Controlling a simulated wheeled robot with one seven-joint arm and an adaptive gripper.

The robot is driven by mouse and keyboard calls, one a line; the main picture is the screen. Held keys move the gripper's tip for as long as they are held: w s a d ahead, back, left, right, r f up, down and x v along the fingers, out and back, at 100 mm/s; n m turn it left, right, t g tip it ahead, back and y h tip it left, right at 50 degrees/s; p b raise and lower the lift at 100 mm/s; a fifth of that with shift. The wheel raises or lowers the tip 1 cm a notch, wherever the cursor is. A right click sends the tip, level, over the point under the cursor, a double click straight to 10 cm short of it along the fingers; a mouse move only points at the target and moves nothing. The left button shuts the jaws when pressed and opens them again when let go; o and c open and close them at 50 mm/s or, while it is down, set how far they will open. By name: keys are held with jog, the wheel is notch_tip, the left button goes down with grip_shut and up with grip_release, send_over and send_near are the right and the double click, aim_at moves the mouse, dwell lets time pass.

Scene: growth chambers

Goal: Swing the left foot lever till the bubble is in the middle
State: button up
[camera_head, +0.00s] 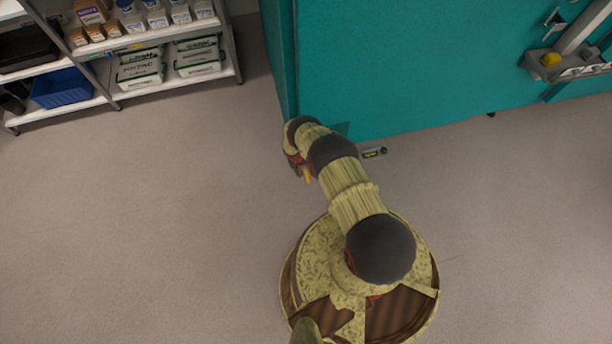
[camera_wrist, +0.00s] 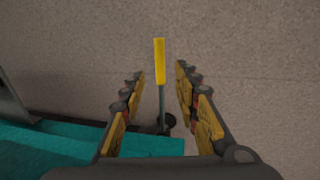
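The foot lever (camera_wrist: 160,62) shows in the wrist view as a thin dark rod with a yellow grip, pointing away from the teal chamber. My gripper (camera_wrist: 159,75) is open, with one finger on each side of the lever and a gap to both. In the head view only a bit of the lever's yellow grip (camera_head: 307,177) shows beside my arm, which hides the rest and my gripper's fingers. A small level with a yellow-green vial (camera_head: 374,153) sits at the chamber's lower edge. The bubble is too small to place.
A shelf rack (camera_head: 150,88) with boxes, bags and a blue bin (camera_head: 62,88) stands at the upper left. The floor (camera_head: 130,220) to the left is clear.

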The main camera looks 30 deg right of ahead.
jog(key=f+b, duration=0.1)
jog(key=f, duration=0.1)
jog(key=d+f+b, duration=0.1)
jog(key=f, duration=0.2)
jog(key=shift+s+f+b, duration=0.15)
jog(key=shift+f+b, duration=0.15)
jog(key=shift+f, duration=0.05)
jog(key=shift+c, duration=1.2)
grip_shut()
